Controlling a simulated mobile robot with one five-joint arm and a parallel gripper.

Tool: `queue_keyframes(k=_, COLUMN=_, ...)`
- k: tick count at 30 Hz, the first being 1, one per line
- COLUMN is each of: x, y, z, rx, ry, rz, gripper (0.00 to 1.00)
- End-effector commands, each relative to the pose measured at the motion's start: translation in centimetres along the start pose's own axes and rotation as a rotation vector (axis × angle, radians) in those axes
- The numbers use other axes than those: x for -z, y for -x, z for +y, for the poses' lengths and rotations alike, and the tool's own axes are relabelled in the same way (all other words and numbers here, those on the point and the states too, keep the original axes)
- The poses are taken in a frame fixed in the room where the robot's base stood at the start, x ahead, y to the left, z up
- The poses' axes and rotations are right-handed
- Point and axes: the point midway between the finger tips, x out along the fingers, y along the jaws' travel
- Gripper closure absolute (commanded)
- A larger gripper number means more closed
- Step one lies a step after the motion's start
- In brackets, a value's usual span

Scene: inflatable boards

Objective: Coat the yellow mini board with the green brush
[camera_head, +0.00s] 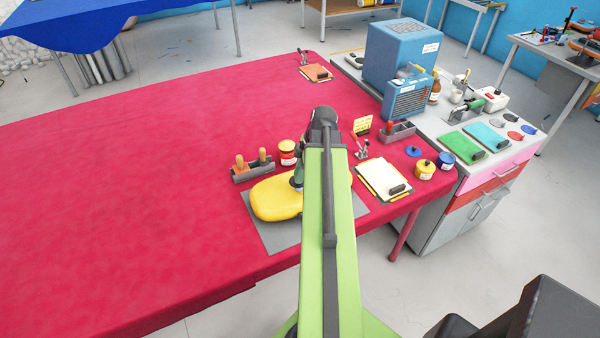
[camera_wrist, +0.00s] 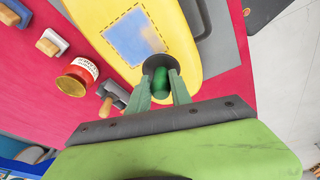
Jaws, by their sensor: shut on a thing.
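The yellow mini board (camera_head: 275,202) lies on a grey mat (camera_head: 265,238) on the red table, and my arm hides its right part. My gripper (camera_wrist: 162,88) is shut on the green brush (camera_wrist: 162,80), whose dark head sits over the board by a corner of the rectangle. I cannot tell whether the head touches the board. In the head view the brush (camera_head: 297,178) shows as a small green bit beside my arm.
A grey holder (camera_head: 253,172) with wooden-handled tools and a red-and-yellow tin (camera_head: 287,152) stand behind the board. The table's left side is clear.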

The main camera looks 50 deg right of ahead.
Motion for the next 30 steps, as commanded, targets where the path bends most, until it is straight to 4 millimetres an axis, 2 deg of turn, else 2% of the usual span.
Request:
queue_keyframes(k=19, x=-0.4, y=-0.9, z=0.0, rx=0.000, ry=0.000, rz=0.000, gripper=1.00)
queue_keyframes(k=30, x=-3.2, y=0.0, z=1.0, rx=0.000, ry=-0.001, rz=0.000, gripper=1.00)
